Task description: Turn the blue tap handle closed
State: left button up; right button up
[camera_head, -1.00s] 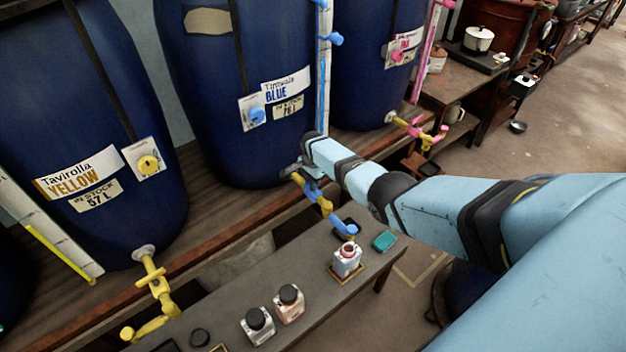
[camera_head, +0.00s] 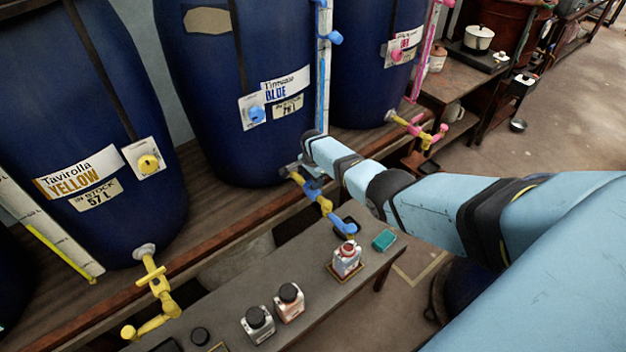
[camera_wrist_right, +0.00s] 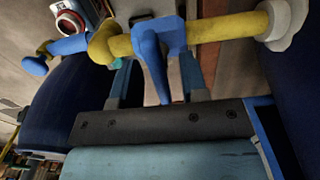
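The blue tap handle (camera_wrist_right: 160,48) sits on the yellow tap pipe (camera_wrist_right: 218,28), which comes out of the pale fitting at the right of the wrist view. My right gripper (camera_wrist_right: 158,72) has its two fingers apart, one on each side of the handle. Narrow gaps seem to show beside it, so I see no firm grip. In the head view the handle (camera_head: 312,189) is beside the end of my right arm, below the blue vat (camera_head: 235,100). The blue spout (camera_head: 345,226) hangs over a small bottle (camera_head: 346,262). My left gripper is not in view.
A yellow tap (camera_head: 158,285) is at the left and a pink-handled tap (camera_head: 418,130) at the right. Several small bottles, one dark-capped (camera_head: 290,300), and a teal block (camera_head: 384,240) stand on the low grey bench (camera_head: 225,285). Open floor lies at the right.

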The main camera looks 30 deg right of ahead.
notch_tip(320, 180, up, 6)
jog(key=shift+r+p, duration=0.2)
jog(key=shift+p, duration=1)
notch_tip(320, 180, up, 7)
jog(key=shift+r, duration=0.2)
jog(key=shift+f, duration=0.1)
